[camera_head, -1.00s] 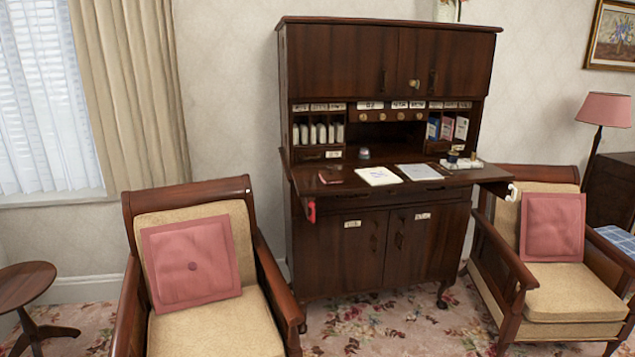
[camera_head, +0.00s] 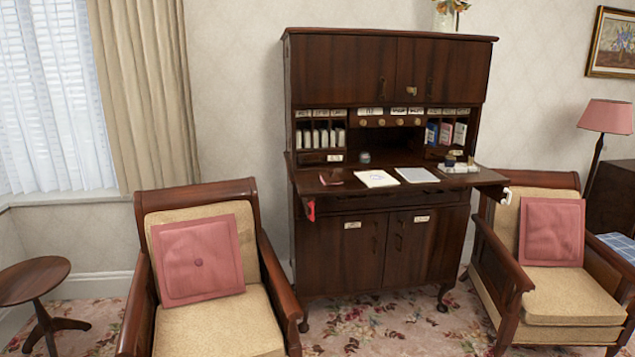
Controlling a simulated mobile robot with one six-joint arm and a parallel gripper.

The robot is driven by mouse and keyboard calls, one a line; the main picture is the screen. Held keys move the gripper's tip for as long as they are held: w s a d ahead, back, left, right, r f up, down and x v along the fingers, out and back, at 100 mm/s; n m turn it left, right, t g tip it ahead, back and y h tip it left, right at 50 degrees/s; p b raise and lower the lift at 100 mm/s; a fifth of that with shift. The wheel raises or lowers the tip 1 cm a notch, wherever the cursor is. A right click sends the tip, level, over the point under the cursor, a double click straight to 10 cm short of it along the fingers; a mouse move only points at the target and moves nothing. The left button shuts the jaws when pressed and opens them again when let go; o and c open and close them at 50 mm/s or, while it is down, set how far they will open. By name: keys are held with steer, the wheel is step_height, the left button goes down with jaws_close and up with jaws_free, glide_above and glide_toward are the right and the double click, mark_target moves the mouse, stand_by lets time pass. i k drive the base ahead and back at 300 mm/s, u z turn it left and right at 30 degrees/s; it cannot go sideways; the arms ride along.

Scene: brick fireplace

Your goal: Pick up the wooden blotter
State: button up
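A dark wooden bureau (camera_head: 345,250) stands against the wall with its writing flap (camera_head: 425,187) folded down. A small reddish-brown object (camera_head: 332,177) lies at the left of the flap; it may be the wooden blotter, but it is too small to be sure. White papers (camera_head: 376,179) and a pale pad (camera_head: 417,174) lie in the middle. A white tray (camera_head: 460,169) with small dark items stands at the right, and one of these could also be the blotter. My gripper is not in view.
An armchair (camera_head: 215,322) with a pink cushion (camera_head: 197,259) stands in front left, and another armchair (camera_head: 573,299) at the right. Floral carpet (camera_head: 390,318) is free between them before the bureau. A small round table (camera_head: 33,279) is at far left.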

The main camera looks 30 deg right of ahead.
mark_target(331, 177)
steer(key=z, duration=0.15)
steer(key=i, duration=0.95)
steer(key=u, duration=0.1)
